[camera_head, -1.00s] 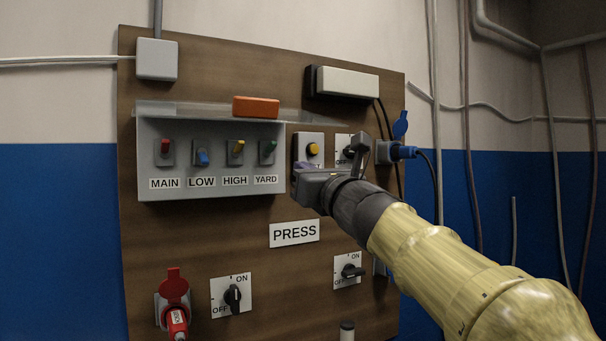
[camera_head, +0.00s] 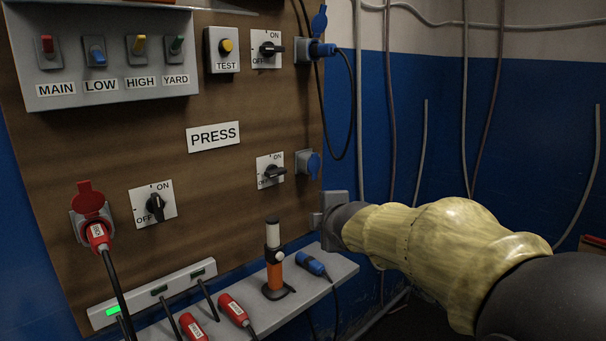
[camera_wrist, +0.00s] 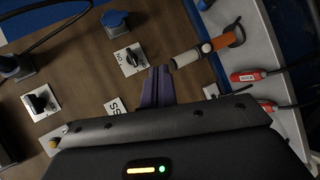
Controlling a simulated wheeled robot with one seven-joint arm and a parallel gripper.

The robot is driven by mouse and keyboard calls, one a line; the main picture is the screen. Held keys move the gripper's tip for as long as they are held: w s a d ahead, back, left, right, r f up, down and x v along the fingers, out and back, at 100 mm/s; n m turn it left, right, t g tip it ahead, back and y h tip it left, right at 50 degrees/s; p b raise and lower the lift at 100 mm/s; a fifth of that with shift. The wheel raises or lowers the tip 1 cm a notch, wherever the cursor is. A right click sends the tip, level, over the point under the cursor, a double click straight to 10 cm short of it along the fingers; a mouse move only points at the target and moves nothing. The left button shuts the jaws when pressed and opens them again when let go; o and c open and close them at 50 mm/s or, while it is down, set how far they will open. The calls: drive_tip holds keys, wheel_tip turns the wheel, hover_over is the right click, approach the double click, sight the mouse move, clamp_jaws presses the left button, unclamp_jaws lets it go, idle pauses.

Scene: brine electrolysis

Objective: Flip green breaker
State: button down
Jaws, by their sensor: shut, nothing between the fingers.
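The breaker with the green lever (camera_head: 176,46) is the rightmost of the row in the grey box, above the label YARD. Its lever points up. Beside it are breakers with a red lever (camera_head: 47,44) pointing up, a blue lever (camera_head: 97,57) pointing down and a yellow lever (camera_head: 138,44) pointing up. My gripper (camera_head: 318,220) is right of the board's lower part, well below and right of the green breaker. In the wrist view its purple fingers (camera_wrist: 156,88) are together and empty. The breaker box is not seen in the wrist view.
A TEST box with a yellow button (camera_head: 226,46) and rotary switches (camera_head: 270,48) are on the board. A shelf (camera_head: 340,268) below holds an orange and white torch-like object (camera_head: 274,262), a blue plug (camera_head: 311,264) and red plugs (camera_head: 232,308).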

drive_tip(key=s+d+f+m+g+h, duration=0.1)
drive_tip(key=s+d+f+m+g, duration=0.25)
drive_tip(key=s+f+m, duration=0.35)
drive_tip(key=s+d+f+m+g+h, duration=0.15)
drive_tip(key=s+d+f+m, duration=0.3)
drive_tip(key=f, duration=0.45)
drive_tip(key=s+d+f+m+g, duration=0.1)
drive_tip(key=s+f+m+g, duration=0.1)
drive_tip(key=s+f+m, duration=0.2)
drive_tip(key=s+d+f+m+g, duration=0.1)
drive_tip(key=s+f+m+g, duration=0.2)
drive_tip(key=s, duration=0.6)
wheel_tip(320, 180, down, 2)
drive_tip(key=shift+s+d+f+m, duration=0.1)
drive_tip(key=shift+s+d+m, duration=0.1)
drive_tip(key=shift+d+m, duration=0.3)
drive_tip(key=shift+w+a, duration=0.1)
